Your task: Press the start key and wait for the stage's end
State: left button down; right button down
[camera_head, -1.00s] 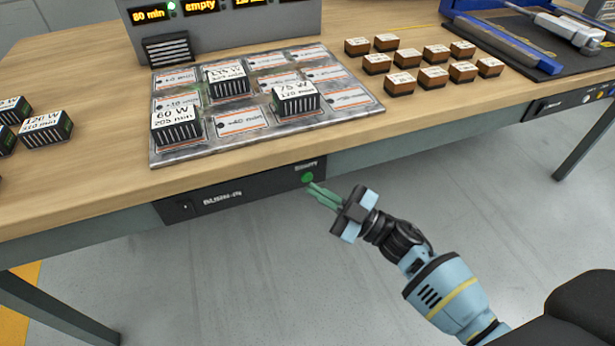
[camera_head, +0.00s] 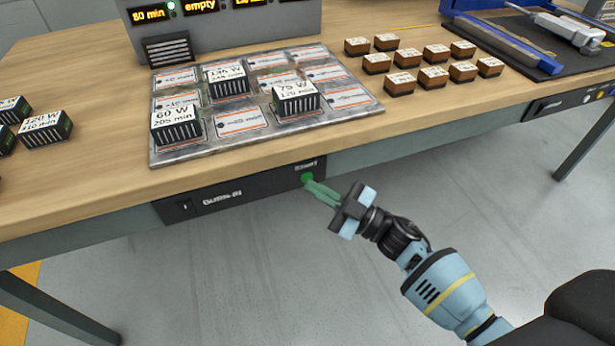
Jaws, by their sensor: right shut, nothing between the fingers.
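The start key is a round green button (camera_head: 307,177) at the right end of the black burn-in panel (camera_head: 230,197) under the table's front edge. My right gripper (camera_head: 309,184) is shut and empty. Its green fingertips are at the lower edge of the button; I cannot tell whether they touch it. The grey display unit (camera_head: 235,24) at the back reads 80 min and empty, with a green light lit beside the first display. Three black finned blocks marked 60 W (camera_head: 177,125), 75 W (camera_head: 295,97) and another (camera_head: 227,82) sit on the metal plate (camera_head: 290,127). My left gripper is not in view.
Several small brown blocks (camera_head: 433,77) stand at the back right of the wooden table (camera_head: 70,185). More black blocks (camera_head: 45,129) stand at the left. A dark mat (camera_head: 520,62) with a caliper-like tool lies far right. Open floor lies in front of the table.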

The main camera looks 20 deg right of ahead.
jog(key=shift+w, duration=0.25)
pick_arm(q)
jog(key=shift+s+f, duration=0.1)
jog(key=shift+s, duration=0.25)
pick_arm(e)
jog(key=shift+w, duration=0.15)
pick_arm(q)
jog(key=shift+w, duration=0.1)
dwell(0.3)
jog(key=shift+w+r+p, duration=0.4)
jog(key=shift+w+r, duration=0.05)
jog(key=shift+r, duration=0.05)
pick_arm(e)
jog(key=shift+s, duration=0.8)
